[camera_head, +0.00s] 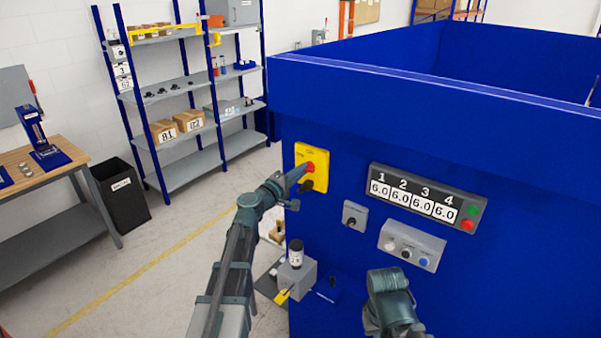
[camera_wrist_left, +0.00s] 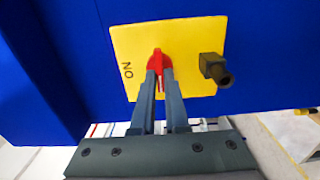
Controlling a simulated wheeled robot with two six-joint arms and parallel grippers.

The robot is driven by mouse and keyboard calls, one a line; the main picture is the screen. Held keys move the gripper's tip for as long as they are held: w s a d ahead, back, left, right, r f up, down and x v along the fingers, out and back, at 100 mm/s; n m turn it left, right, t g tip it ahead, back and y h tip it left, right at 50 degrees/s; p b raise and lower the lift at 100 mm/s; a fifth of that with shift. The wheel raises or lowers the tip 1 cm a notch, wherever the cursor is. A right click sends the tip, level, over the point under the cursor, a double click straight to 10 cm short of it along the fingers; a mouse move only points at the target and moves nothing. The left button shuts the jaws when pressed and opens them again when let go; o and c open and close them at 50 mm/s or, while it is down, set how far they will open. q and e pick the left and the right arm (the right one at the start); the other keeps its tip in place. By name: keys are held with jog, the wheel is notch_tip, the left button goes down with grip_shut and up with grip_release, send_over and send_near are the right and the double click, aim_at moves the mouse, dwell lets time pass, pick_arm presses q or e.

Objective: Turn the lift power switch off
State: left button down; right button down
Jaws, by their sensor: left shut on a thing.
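The lift power switch is a red handle (camera_head: 310,167) on a yellow plate (camera_head: 318,157) fixed to the blue machine wall. The left wrist view shows the red handle (camera_wrist_left: 158,60) near the middle of the yellow plate (camera_wrist_left: 190,38), with the word ON at the plate's left. My left gripper (camera_head: 304,171) is at the plate. Its fingers (camera_wrist_left: 158,80) are shut on the red handle, one on each side, covering its lower part. Part of my right arm shows at the lower right of the head view; its fingers are not visible.
A black knob-like part (camera_wrist_left: 214,69) sticks out beside the handle. On the blue wall (camera_head: 340,235) are a small grey switch box (camera_head: 355,215), a four-number display (camera_head: 427,198) and a grey button box (camera_head: 411,245). A grey block (camera_head: 297,276) stands below the plate.

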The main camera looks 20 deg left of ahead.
dwell(0.5)
pick_arm(q)
jog(key=c, duration=0.9)
grip_release()
jog(key=shift+s, duration=0.1)
jog(key=v, duration=1.3)
jog(key=shift+s+a, duration=0.15)
jog(key=shift+s, duration=0.15)
